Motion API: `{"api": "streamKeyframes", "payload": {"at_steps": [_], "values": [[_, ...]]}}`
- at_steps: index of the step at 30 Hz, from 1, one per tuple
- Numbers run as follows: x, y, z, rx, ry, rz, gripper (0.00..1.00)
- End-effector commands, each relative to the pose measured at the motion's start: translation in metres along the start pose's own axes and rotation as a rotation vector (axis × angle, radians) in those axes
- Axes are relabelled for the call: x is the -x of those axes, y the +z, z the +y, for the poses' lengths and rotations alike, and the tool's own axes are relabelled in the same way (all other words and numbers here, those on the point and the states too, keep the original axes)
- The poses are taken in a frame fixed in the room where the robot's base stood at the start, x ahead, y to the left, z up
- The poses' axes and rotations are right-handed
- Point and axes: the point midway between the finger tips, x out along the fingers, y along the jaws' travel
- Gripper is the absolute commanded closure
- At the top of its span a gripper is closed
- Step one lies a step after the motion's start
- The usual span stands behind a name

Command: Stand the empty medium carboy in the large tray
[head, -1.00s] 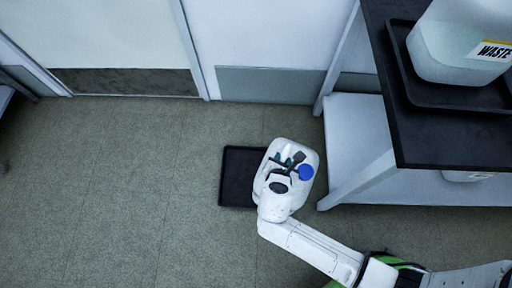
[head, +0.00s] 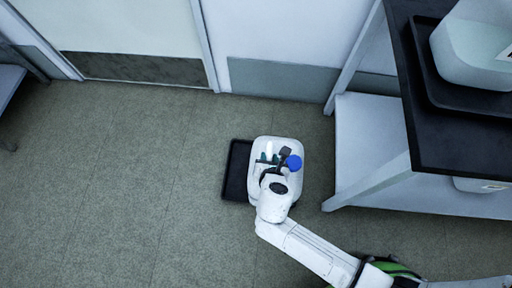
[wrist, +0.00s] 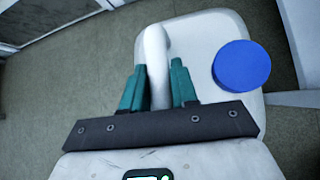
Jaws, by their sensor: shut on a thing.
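The carboy (head: 291,146) is a whitish jug with a blue cap; from above it covers the right part of the black tray on the floor. It also shows in the wrist view (wrist: 215,40), where my gripper (wrist: 159,85) has its teal fingers shut on the jug's handle. In the head view my gripper (head: 271,158) is over the top of the jug. The tray (head: 236,170) shows only along its left side. I cannot tell whether the jug's base touches the tray or hangs above it. The jug looks upright.
At the right stands a bench with a black top (head: 455,140) and a white lower shelf (head: 375,150). On it a dark tray (head: 425,65) holds a large whitish carboy (head: 470,50). Another container (head: 480,185) sits below. Open floor (head: 120,190) lies left.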

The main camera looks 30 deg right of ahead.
Motion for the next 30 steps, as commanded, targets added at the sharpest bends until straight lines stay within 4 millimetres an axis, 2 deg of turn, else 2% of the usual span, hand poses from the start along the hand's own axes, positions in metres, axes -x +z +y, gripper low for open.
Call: {"api": "streamKeyframes", "payload": {"at_steps": [1,5,12,24,30], "values": [[-0.013,0.002,0.007,-0.003,0.002,-0.005,1.0],[-0.038,0.006,0.021,-0.003,0.002,-0.005,1.0],[-0.081,-0.005,0.033,-0.001,0.001,-0.003,1.0],[-0.109,-0.011,0.041,-0.002,0.001,-0.003,1.0],[-0.128,-0.03,0.037,-0.001,0.0,-0.001,1.0]]}}
